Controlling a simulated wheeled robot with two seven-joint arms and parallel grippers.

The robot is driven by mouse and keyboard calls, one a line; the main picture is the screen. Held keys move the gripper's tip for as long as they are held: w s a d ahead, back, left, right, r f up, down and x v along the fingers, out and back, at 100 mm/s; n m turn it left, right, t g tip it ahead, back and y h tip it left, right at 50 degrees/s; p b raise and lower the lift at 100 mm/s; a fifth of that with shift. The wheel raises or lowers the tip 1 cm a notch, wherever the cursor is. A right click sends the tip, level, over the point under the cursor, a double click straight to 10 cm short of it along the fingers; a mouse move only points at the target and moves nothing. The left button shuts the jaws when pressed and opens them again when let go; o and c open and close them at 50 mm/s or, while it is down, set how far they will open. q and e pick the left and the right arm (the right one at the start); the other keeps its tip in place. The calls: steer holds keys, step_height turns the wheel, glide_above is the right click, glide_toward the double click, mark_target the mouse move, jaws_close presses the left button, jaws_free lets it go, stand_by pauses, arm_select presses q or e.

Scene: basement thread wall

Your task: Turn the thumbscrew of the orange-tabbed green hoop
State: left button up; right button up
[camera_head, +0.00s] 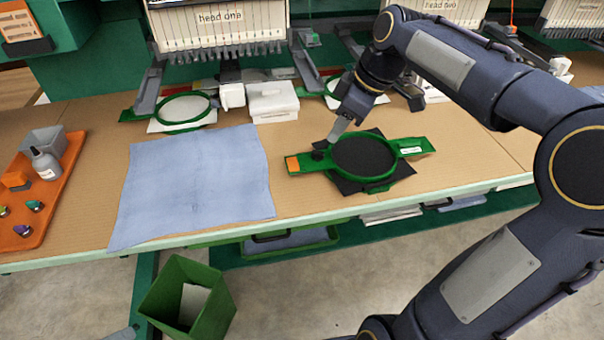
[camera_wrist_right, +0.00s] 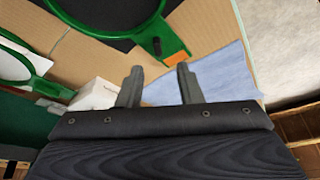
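The green hoop (camera_head: 395,181) with an orange tab (camera_head: 293,164) lies on the table, holding dark fabric. A small dark thumbscrew (camera_head: 318,154) sits between its tab and ring. In the right wrist view the hoop (camera_wrist_right: 178,40), orange tab (camera_wrist_right: 176,58) and dark thumbscrew (camera_wrist_right: 157,46) show beyond the fingers. My right gripper (camera_head: 336,133) points down just behind the thumbscrew in the head view, apparently above the table. The right wrist view shows its fingers (camera_wrist_right: 160,76) apart with nothing between them. My left gripper is not in view.
A blue cloth (camera_head: 195,185) lies left of the hoop. Another green hoop (camera_head: 183,124) with white fabric and a white box (camera_head: 273,99) stand behind. An orange tray (camera_head: 55,195) holds a bottle and small items at far left. A green bin (camera_head: 190,300) is below the table.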

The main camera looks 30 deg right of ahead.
mark_target(320, 152)
steer(key=b+x, duration=0.1)
steer(key=x, duration=0.7)
steer(key=shift+w, duration=0.2)
jaws_close()
